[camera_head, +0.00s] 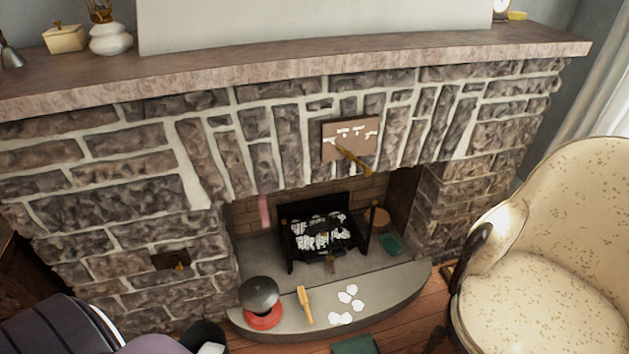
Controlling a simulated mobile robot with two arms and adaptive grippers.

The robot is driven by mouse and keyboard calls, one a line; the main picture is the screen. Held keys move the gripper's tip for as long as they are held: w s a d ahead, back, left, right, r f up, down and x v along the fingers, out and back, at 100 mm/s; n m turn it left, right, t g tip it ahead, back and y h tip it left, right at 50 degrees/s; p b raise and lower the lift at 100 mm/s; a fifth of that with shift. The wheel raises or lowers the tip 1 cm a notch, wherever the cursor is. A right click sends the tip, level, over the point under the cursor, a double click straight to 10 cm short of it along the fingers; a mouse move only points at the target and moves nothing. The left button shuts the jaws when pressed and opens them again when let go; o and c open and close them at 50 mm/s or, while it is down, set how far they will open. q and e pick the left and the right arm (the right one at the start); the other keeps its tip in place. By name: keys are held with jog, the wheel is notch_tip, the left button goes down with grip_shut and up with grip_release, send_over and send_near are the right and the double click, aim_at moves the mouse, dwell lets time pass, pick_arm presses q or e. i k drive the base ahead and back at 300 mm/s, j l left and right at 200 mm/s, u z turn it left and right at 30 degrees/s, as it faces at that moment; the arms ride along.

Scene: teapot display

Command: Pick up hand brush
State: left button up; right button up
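A slim tan wooden tool (304,304) lies on the grey stone hearth (380,309), between a red-based dark round pot and several white flat pieces. It looks like the hand brush, but it is too small to tell its bristles. Another yellowish-brown handled tool (353,159) shows slanted in front of a brown panel on the stone chimney front; I cannot tell whether it is a brush. Neither of my grippers is in view.
A fire grate (318,234) stands in the fireplace behind the hearth. The red-and-dark pot (262,302) is left of the tan tool, the white pieces (347,293) right. A cream armchair (535,270) fills the right side. Wooden floor (408,331) shows in front.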

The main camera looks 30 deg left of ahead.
aim_at(304, 301)
jog(key=u, duration=1.05)
jog(key=k+l+z, duration=0.1)
jog(key=k+z, duration=0.15)
jog(key=k+l+z, duration=0.1)
jog(key=k+z, duration=0.15)
